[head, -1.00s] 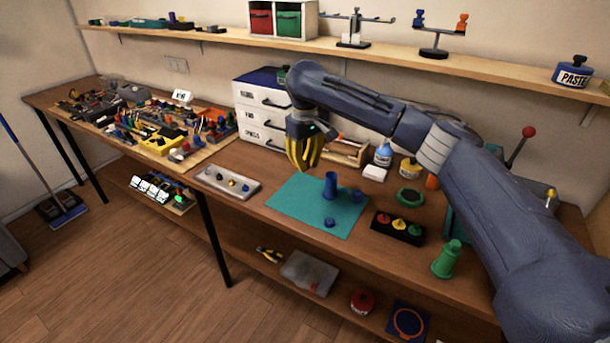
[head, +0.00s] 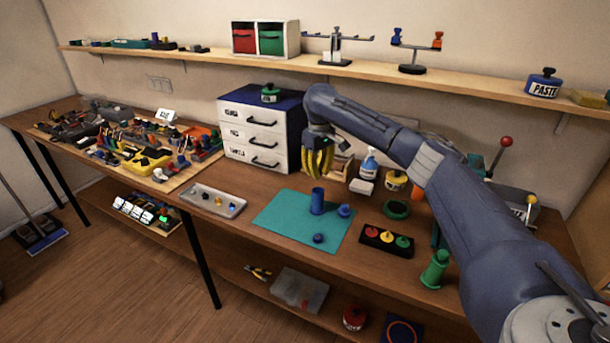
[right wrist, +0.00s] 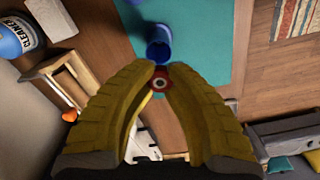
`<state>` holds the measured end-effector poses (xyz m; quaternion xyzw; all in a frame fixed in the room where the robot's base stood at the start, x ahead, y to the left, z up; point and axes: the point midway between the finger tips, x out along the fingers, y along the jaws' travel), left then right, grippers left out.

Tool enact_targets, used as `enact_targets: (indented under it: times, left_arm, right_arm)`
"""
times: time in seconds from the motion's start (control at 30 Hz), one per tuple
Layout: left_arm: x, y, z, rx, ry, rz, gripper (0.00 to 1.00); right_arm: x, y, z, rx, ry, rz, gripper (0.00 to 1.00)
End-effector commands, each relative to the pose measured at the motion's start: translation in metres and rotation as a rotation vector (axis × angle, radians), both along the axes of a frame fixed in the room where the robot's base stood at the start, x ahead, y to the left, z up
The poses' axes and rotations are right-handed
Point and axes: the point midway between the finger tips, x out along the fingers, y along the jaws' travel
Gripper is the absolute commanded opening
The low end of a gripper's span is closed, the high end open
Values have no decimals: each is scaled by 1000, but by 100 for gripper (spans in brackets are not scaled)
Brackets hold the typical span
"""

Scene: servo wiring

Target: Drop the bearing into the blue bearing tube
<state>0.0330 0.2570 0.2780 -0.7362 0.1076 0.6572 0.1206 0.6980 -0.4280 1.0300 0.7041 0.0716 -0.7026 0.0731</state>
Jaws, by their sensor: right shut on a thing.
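The blue bearing tube (head: 317,202) stands upright on a teal mat (head: 283,220); its open mouth also shows in the right wrist view (right wrist: 160,50). My right gripper (head: 319,174) appears in the head view just above and behind the tube. In the right wrist view its yellow fingers (right wrist: 160,78) are closed on a small round bearing (right wrist: 159,83) with a pale ring, dark centre and reddish edge. The bearing appears just below the tube mouth in that picture; the height gap is unclear. In the head view the fingers hide the bearing. My left gripper is out of view.
Two small blue parts (head: 345,211) (head: 319,238) lie on the mat near the tube. A grey tray (head: 228,210) with small balls is at left, a black block with coloured knobs (head: 386,241) at right. White drawers (head: 252,142) and a spray bottle (head: 369,162) stand behind.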

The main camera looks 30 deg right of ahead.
Motion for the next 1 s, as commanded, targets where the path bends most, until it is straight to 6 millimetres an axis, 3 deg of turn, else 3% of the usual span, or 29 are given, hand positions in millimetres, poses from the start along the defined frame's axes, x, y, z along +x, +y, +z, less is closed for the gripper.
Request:
enact_targets:
  times: [0.47,1.0]
  left_arm:
    - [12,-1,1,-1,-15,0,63]
    - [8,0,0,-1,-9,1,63]
  right_arm:
    - [0,0,0,-1,-5,6,0]
    - [0,0,-38,0,-4,7,0]
